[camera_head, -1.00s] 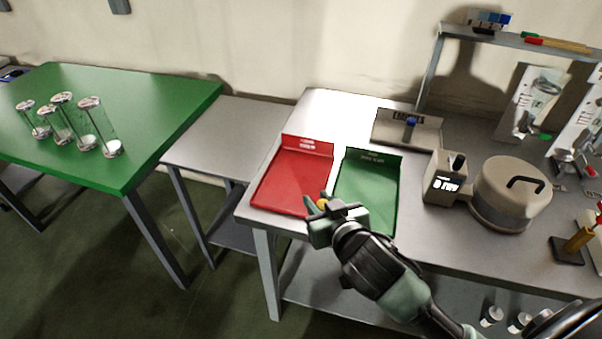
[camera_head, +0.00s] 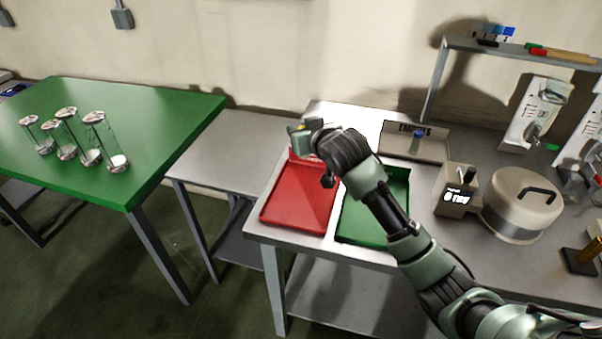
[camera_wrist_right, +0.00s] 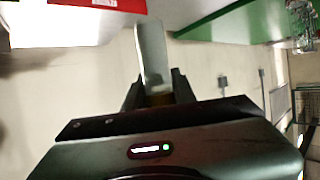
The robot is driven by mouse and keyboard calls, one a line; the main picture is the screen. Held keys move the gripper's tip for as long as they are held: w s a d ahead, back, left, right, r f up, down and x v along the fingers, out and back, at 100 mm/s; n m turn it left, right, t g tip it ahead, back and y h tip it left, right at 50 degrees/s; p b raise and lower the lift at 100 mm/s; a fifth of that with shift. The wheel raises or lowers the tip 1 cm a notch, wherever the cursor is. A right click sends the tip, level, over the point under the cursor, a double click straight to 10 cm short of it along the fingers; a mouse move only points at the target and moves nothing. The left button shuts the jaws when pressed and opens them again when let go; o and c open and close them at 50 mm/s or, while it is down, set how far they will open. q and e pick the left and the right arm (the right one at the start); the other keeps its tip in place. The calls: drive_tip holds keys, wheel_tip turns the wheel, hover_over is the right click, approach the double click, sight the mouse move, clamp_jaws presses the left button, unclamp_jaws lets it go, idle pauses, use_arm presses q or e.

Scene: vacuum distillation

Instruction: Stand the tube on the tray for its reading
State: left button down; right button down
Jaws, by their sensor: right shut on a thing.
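My right gripper (camera_head: 298,130) is over the back edge of the red tray (camera_head: 290,212) in the head view. In the right wrist view its fingers (camera_wrist_right: 157,88) are shut on a pale, whitish tube (camera_wrist_right: 151,50), with a yellow-brown part between the fingers. The tube's contents cannot be made out, and in the head view it is mostly hidden. A green tray (camera_head: 362,232) lies to the right of the red one, partly behind my arm. The red tray also shows in the right wrist view (camera_wrist_right: 118,4). My left gripper is not in view.
Several glass cylinders (camera_head: 93,140) stand on the green table (camera_head: 165,115) at left. A low grey table (camera_head: 225,150) fills the gap. Right of the trays are an "EMPTIES" holder (camera_head: 430,147), a small display device (camera_head: 456,190) and a round lidded pot (camera_head: 522,203).

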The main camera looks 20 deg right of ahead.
drive_tip(key=shift+f+p, duration=0.35)
drive_tip(key=shift+f, duration=6.2)
drive_tip(key=shift+f, duration=0.15)
drive_tip(key=c, duration=1.1)
unclamp_jaws()
drive_tip(key=shift+c, duration=0.2)
drive_tip(key=shift+s+r, duration=0.1)
drive_tip(key=shift+r, duration=0.1)
drive_tip(key=v, duration=1.1)
drive_tip(key=shift+s+b, duration=0.35)
drive_tip(key=shift+s, duration=0.05)
